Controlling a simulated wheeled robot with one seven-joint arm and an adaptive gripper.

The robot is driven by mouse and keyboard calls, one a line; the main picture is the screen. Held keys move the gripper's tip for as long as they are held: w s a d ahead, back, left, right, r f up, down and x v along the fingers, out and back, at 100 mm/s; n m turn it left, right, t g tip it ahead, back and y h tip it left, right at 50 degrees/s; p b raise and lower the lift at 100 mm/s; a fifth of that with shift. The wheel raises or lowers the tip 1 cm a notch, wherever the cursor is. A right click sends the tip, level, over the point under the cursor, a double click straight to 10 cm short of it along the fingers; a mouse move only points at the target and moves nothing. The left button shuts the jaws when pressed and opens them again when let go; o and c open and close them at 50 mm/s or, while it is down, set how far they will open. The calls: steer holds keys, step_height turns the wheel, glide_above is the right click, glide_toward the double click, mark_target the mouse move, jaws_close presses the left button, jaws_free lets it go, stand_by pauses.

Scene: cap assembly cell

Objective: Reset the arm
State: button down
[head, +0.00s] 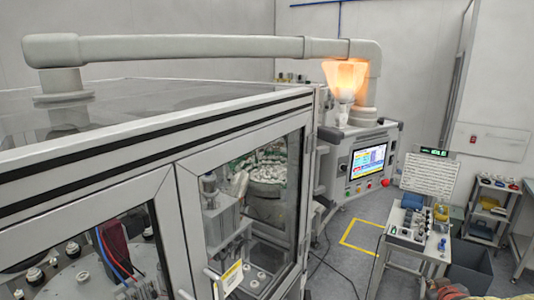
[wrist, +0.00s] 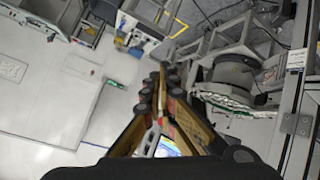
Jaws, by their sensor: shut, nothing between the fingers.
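My gripper (wrist: 162,72) shows in the wrist view, its two dark fingers with brownish-yellow inner sides meeting near the middle of the picture. It is shut and empty. It hangs in free space, touching nothing that I can see. A bright patch like a lit screen (wrist: 167,148) shows between the finger bases.
A glazed machine cabinet (head: 180,150) fills the left of the head view. A control panel (head: 368,160) stands beyond it. A small cart (head: 415,240) with parts stands at the right, near a shelf rack (head: 490,208). A yellow-marked floor square (head: 362,237) is clear.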

steer(key=s+a+f+m+g+y+b, duration=0.1)
steer(key=s+a+f+m+g+b, duration=0.15)
steer(key=s+a, duration=0.35)
steer(key=s+a+f+m+g+b, duration=0.1)
steer(key=s+a+f+g+b, duration=0.25)
steer(key=s, duration=0.45)
steer(key=s+a+f+n+y+b, duration=0.1)
steer(key=s+a+f+b, duration=0.1)
steer(key=a+b, duration=0.3)
steer(key=s+a+f+n+t+y+b, duration=0.1)
steer(key=s+a+f+b, duration=0.2)
steer(key=a+b, duration=0.3)
steer(key=s+a+f+n+y+b, duration=0.1)
steer(key=s+a+b, duration=0.4)
steer(key=a, duration=0.8)
steer(key=shift+a+f+n+t+y+b, duration=0.15)
steer(key=shift+f+n+t+y+b, duration=0.25)
steer(key=shift+f+y+b, duration=0.35)
steer(key=shift+s, duration=0.1)
